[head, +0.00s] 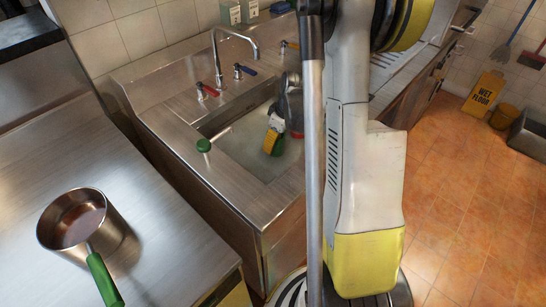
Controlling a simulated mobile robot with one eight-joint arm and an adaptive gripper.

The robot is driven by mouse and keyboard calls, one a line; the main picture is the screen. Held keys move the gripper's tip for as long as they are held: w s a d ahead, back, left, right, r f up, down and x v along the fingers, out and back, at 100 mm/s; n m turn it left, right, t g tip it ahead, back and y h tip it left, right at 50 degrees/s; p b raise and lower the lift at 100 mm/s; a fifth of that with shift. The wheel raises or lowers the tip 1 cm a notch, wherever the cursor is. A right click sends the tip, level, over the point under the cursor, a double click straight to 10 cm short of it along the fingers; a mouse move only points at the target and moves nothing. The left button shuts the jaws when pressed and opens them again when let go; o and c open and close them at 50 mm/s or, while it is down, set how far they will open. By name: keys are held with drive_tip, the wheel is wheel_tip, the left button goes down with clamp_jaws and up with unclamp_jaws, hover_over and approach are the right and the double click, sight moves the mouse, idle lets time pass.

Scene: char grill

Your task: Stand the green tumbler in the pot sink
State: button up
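The pot sink (180,128) is a steel basin in the middle of the head view. My gripper (275,132) reaches down into the basin, partly hidden behind my own arm. A small green piece (269,143) with yellow beside it shows at the gripper's end, low in the basin. It may be the green tumbler, tilted, but it is too small to be sure. I cannot tell whether the fingers are closed on it or whether it touches the basin floor.
A faucet (216,62) with red and blue taps stands behind the basin. A steel pot (76,211) with a green handle sits on the left counter. A wet-floor sign (484,93) stands far right.

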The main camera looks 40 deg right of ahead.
sight(274, 162)
drive_tip(key=shift+f+b, duration=0.95)
drive_tip(key=shift+f, duration=1.75)
drive_tip(key=shift+f, duration=0.25)
drive_tip(key=o, duration=1.2)
drive_tip(key=shift+r, duration=0.1)
drive_tip(key=shift+o, duration=0.2)
drive_tip(key=shift+r, duration=0.1)
